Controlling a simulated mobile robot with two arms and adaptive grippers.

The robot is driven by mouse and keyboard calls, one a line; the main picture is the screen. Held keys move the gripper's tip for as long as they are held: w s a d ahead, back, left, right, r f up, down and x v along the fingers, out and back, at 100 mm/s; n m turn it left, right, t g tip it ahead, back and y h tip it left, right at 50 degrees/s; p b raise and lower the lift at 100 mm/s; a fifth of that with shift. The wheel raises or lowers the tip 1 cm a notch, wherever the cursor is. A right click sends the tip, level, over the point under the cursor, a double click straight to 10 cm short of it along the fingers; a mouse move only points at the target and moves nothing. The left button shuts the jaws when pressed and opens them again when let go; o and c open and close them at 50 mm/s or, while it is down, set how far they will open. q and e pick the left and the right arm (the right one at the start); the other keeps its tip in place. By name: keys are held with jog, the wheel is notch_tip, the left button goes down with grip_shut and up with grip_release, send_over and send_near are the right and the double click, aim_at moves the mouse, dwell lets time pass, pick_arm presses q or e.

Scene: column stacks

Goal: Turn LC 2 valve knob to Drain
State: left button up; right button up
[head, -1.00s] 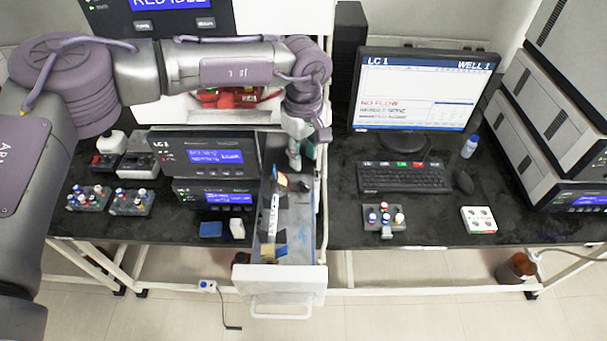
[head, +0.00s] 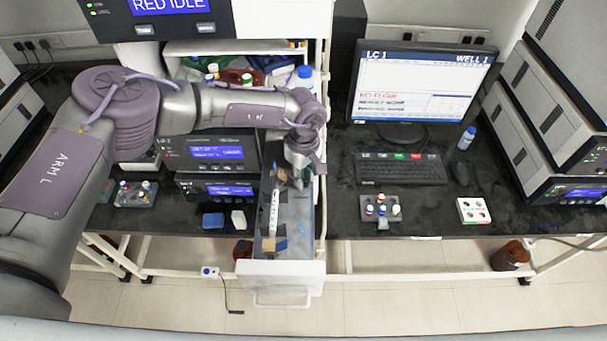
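I cannot pick out a knob marked LC 2 or a Drain mark. A grey instrument with a blue display (head: 215,152) stands left of the open drawer, with a second display unit (head: 229,191) under it. My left arm comes in from the left and crosses in front of the upper instrument. My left gripper (head: 296,178) points down over the back part of the open drawer (head: 288,268). Its fingers are small and partly hidden, so I cannot tell whether they are open. My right gripper is out of view.
The drawer holds a striped strip (head: 274,212) and small items. Right of it are a keyboard (head: 400,169), a monitor (head: 418,85), a vial rack (head: 381,208) and a white block (head: 473,211). Shelves with bottles (head: 305,78) stand behind my arm.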

pick_arm(q)
jog(key=shift+c, duration=1.2)
grip_shut()
jog(key=shift+f+n+b, duration=0.15)
jog(key=shift+n+b, duration=0.35)
jog(key=shift+b, duration=0.4)
jog(key=n+b, duration=1.3)
jog(key=b, duration=0.4)
jog(key=shift+n, duration=0.4)
jog(key=shift+n+b, duration=1.3)
jog(key=shift+n, duration=0.3)
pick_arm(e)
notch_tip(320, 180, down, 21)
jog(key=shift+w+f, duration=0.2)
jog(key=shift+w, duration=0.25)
pick_arm(q)
jog(key=shift+r, duration=0.2)
jog(key=o, duration=0.6)
grip_release()
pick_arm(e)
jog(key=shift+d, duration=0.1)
